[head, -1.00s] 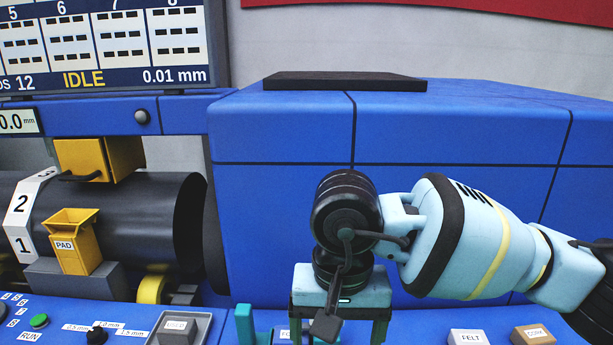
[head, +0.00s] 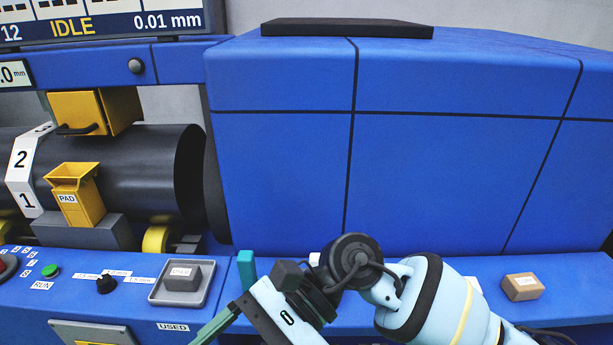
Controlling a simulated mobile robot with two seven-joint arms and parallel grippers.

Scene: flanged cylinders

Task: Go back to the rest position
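My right gripper (head: 228,328) hangs low at the bottom centre of the head view, tilted to the lower left. One green finger shows at the outer edge of its palm; the other finger is out of frame or hidden, and no held object shows. Its light-blue arm comes in from the lower right. It is over the blue console (head: 375,318). My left gripper is not in view.
A dark cylinder (head: 140,165) lies at left beside a yellow PAD holder (head: 78,195). A teal upright piece (head: 246,268) stands near my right gripper. A tan block (head: 522,287) is at right. A blue housing (head: 290,180) fills the back.

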